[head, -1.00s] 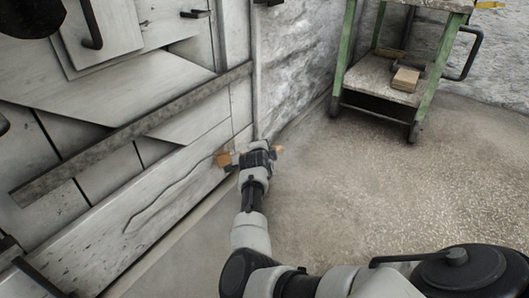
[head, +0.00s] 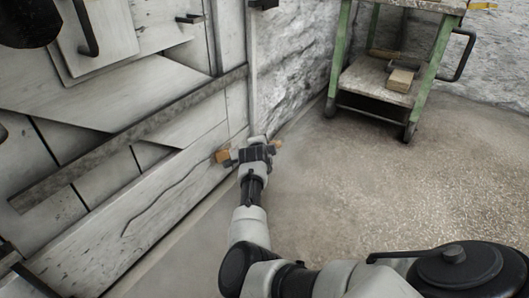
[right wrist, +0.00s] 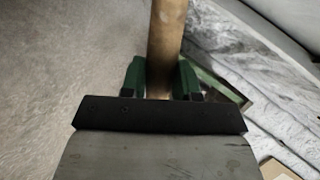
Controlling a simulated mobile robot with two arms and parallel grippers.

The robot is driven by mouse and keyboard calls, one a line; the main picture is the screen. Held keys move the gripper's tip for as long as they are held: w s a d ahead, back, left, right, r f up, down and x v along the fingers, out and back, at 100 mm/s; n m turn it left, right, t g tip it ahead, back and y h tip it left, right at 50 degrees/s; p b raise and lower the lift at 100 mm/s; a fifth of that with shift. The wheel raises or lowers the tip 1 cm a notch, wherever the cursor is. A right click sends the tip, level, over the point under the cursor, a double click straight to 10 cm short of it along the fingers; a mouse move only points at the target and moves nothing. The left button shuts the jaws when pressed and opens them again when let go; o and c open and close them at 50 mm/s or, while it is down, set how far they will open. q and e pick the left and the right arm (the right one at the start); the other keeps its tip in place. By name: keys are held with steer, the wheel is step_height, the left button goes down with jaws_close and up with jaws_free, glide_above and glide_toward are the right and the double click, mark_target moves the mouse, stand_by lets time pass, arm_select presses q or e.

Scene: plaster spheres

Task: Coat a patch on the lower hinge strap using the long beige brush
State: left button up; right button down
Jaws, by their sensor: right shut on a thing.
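The lower hinge strap is the long dark grey metal bar (head: 130,136) running slantwise across the pale plank door. My right gripper (head: 256,153) is low beside the door, below the strap's right end. It is shut on the brush's wooden handle, which also shows between the green fingers in the right wrist view (right wrist: 165,50). A tan block of the brush (head: 222,157) sticks out to the left of the gripper, a small tan end to the right. I cannot tell whether the brush touches the door; it is clear of the strap. My left gripper is out of view.
A green-framed cart (head: 335,60) stands at the back right, with a tan block (head: 400,80) on its lower shelf. A dark door handle (head: 86,28) juts out at upper left. The rough wall (head: 295,60) is beyond the door. The floor (head: 400,180) is clear.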

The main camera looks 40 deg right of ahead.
steer(key=shift+w, duration=0.15)
stand_by(0.4)
steer(key=shift+d+f+b, duration=0.1)
steer(key=shift+d+b, duration=0.2)
steer(key=shift+d, duration=0.05)
steer(key=shift+w+d+b, duration=0.3)
steer(key=shift+d, duration=0.05)
steer(key=shift+a, duration=0.1)
